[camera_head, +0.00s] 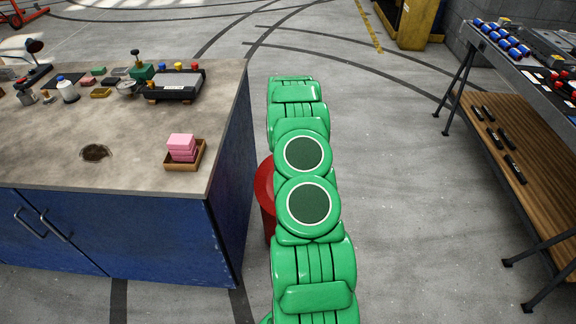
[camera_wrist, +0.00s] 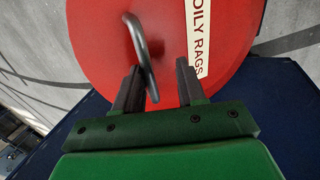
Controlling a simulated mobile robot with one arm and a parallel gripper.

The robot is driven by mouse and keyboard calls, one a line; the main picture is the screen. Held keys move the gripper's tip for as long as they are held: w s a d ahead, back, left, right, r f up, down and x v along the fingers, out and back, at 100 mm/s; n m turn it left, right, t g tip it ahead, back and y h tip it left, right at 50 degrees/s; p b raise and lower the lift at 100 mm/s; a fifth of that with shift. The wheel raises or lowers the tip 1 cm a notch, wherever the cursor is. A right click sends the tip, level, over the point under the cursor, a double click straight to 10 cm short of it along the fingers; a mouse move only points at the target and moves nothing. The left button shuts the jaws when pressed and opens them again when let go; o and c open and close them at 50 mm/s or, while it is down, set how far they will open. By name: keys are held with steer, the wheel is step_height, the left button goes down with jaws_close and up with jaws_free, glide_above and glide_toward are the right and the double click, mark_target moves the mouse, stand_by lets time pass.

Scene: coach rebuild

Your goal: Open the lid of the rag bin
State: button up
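The red rag bin (camera_head: 265,190) stands on the floor against the right side of the blue cabinet, mostly hidden behind my green arm in the head view. In the wrist view its round red lid (camera_wrist: 90,50) fills much of the picture, with a white "OILY RAGS" label (camera_wrist: 196,30) and a grey curved bar handle (camera_wrist: 140,50). The lid looks closed. My gripper (camera_wrist: 158,80) is open over the lid. The lower end of the handle lies between its two dark fingers, nearer the left one. I cannot tell whether either finger touches it.
The blue cabinet (camera_head: 130,235) with a worktop stands left of the bin, holding a wooden tray (camera_head: 190,163) with pink blocks, bottles and tools. A workbench (camera_head: 540,150) with a wooden lower shelf stands at the right. Open floor (camera_head: 400,200) lies between.

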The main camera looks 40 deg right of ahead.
steer(key=w+d+f, duration=0.3)
steer(key=shift+w+d+f, duration=0.1)
steer(key=shift+d+f, duration=0.05)
steer(key=shift+f, duration=0.05)
steer(key=shift+w+d+f, duration=0.3)
steer(key=shift+f, duration=0.35)
steer(key=shift+w+d+f, duration=0.3)
steer(key=shift+w+d, duration=0.05)
steer(key=shift+w+d+f, duration=0.2)
steer(key=shift+f, duration=0.3)
